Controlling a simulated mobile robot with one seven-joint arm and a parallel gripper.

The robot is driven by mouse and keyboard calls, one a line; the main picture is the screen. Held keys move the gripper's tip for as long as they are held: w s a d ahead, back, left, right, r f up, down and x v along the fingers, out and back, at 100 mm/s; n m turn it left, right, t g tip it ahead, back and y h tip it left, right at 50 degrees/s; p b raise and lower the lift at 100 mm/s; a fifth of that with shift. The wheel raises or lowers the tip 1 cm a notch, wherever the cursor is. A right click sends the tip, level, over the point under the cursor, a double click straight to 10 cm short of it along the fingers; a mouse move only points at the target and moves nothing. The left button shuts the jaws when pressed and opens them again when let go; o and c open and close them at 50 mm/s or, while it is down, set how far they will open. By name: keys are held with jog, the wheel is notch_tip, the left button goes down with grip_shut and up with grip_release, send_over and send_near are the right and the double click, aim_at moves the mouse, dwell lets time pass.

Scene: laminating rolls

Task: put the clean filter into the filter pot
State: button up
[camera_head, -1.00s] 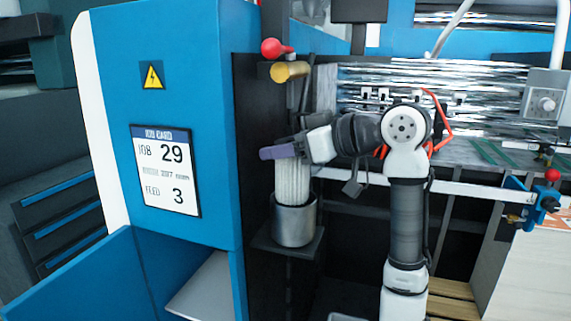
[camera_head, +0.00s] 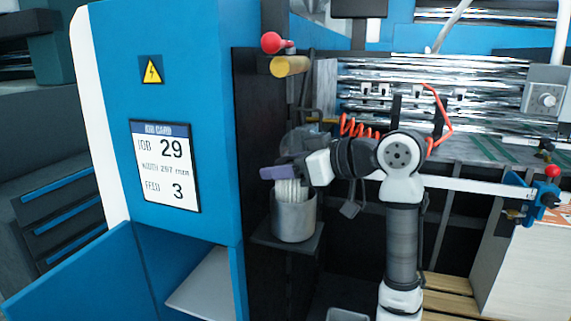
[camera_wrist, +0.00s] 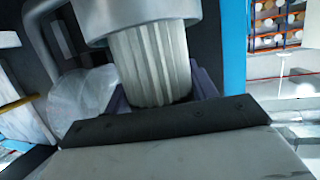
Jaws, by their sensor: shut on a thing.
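The clean filter (camera_head: 291,189) is a white pleated cylinder, upright, with its lower part inside the filter pot (camera_head: 293,219), an open metal cup on a dark shelf. My gripper (camera_head: 279,172) is shut on the filter's upper part, just above the pot rim. In the wrist view the pleated filter (camera_wrist: 150,62) stands between the purple fingers of my gripper (camera_wrist: 165,95), and the metal pot (camera_wrist: 110,20) surrounds its far end. The filter's bottom inside the pot is hidden.
A red-knobbed lever (camera_head: 272,43) and a brass cylinder (camera_head: 290,66) sit above the pot. The blue cabinet (camera_head: 215,90) stands close on the left. Shiny rollers (camera_head: 430,75) lie behind my arm.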

jog(key=o, duration=1)
jog(key=shift+r, duration=0.3)
jog(key=shift+r+p, duration=0.55)
jog(key=shift+p, duration=0.05)
jog(key=b+v, duration=0.4)
jog(key=v, duration=0.8)
jog(key=shift+f, duration=0.2)
jog(key=shift+s, duration=0.1)
